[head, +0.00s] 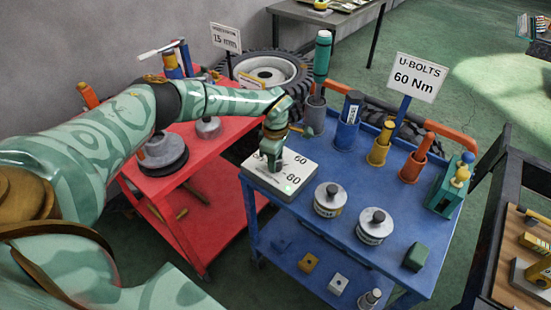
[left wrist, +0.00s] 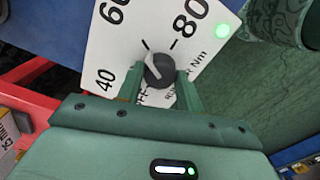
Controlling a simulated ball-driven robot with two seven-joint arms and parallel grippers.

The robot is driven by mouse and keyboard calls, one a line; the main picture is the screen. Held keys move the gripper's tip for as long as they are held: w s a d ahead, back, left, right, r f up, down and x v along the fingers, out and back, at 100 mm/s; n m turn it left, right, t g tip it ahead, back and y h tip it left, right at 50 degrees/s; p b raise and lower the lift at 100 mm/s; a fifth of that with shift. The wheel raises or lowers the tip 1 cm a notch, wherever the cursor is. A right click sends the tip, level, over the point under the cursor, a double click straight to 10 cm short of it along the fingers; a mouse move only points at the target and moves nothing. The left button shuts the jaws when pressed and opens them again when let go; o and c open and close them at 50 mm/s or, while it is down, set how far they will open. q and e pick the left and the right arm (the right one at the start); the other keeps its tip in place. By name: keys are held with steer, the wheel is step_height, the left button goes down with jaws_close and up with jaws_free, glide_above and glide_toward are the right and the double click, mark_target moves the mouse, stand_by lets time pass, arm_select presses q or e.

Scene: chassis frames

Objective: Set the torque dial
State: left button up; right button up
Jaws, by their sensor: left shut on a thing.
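The torque dial box (head: 289,186) is a white panel on the near left corner of the blue cart, printed with 60 and 80. In the left wrist view its panel (left wrist: 115,50) shows 40, 60, 80, "Nm" and a partly hidden "OFF". Its dark round knob (left wrist: 160,70) has a pale mark on its left side; the exact setting is unclear. A green light (left wrist: 222,31) glows on the panel. My left gripper (head: 271,158) is pointed down at the box and is shut on the knob, with green fingers (left wrist: 163,88) on both sides. My right gripper is not in view.
A sign (head: 416,78) reads "U-BOLTS 60 Nm". The blue cart (head: 300,230) also carries two round canisters (head: 330,198), cup-held tools (head: 378,150) and a green block (head: 416,256). A red cart (head: 215,155) stands left, under my arm. A dark-framed bench (head: 500,215) is at right.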

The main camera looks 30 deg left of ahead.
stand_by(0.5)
arm_select(q)
steer(key=o, duration=1)
steer(key=shift+r, duration=0.15)
step_height(320, 180, up, 16)
steer(key=p, duration=0.4)
